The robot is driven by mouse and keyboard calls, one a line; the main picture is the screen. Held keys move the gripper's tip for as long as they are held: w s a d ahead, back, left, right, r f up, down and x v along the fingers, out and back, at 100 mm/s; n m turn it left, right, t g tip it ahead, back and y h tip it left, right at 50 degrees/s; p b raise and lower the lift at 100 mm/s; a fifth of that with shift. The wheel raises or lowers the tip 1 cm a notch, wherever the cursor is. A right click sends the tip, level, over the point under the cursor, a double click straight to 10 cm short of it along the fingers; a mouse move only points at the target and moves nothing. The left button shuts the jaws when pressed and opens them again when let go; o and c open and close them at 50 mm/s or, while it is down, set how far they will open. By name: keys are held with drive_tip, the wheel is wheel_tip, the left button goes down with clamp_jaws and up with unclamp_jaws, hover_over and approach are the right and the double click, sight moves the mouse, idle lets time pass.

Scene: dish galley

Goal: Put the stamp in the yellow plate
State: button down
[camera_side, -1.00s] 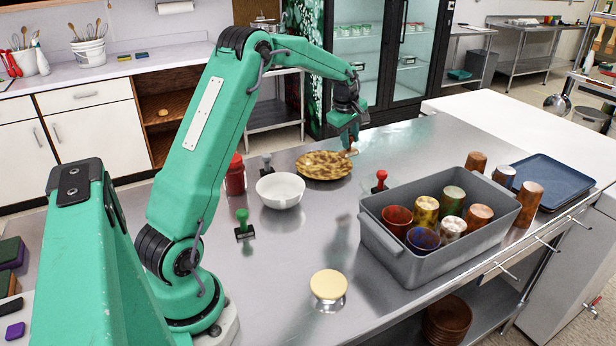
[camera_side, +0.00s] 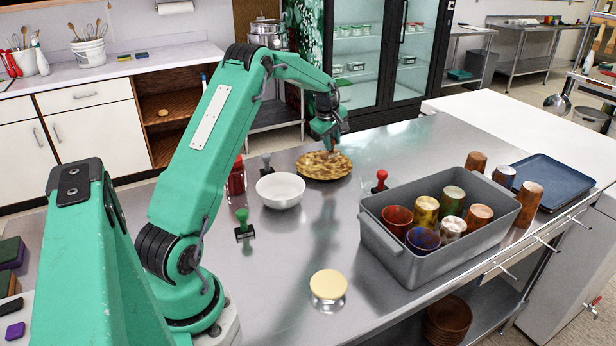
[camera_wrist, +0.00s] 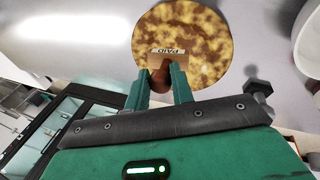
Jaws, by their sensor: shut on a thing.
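The yellow plate (camera_side: 312,173) is round, mottled yellow and brown, and lies flat on the steel counter. It also shows in the wrist view (camera_wrist: 205,35). My gripper (camera_side: 331,149) is over the plate in the side view. In the wrist view my gripper (camera_wrist: 160,78) is shut on the brown handle of a stamp (camera_wrist: 157,78). The stamp's block carries a pale label with dark letters, and the plate is behind it in that view. In the side view the stamp is mostly hidden. I cannot tell whether it touches the plate.
A white bowl (camera_side: 280,192), a red jar (camera_side: 236,178) and a grey stamp (camera_side: 266,163) stand left of the plate. A green stamp (camera_side: 243,224) is nearer, a red stamp (camera_side: 380,181) to the right. A grey bin (camera_side: 405,262) holds several cups.

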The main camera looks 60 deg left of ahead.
drive_tip(key=shift+s+a+f, duration=0.1)
drive_tip(key=shift+a+f, duration=0.45)
drive_tip(key=shift+f, duration=0.45)
drive_tip(key=shift+s+a+f, duration=0.1)
drive_tip(key=shift+a+f, duration=0.5)
drive_tip(key=shift+f, duration=0.4)
drive_tip(key=shift+a+f, duration=0.55)
drive_tip(key=shift+f, duration=0.45)
drive_tip(key=shift+f, duration=0.2)
drive_tip(key=c, duration=1.2)
unclamp_jaws()
drive_tip(key=shift+r, duration=0.15)
drive_tip(key=v, duration=1.2)
drive_tip(key=shift+d+r, duration=0.1)
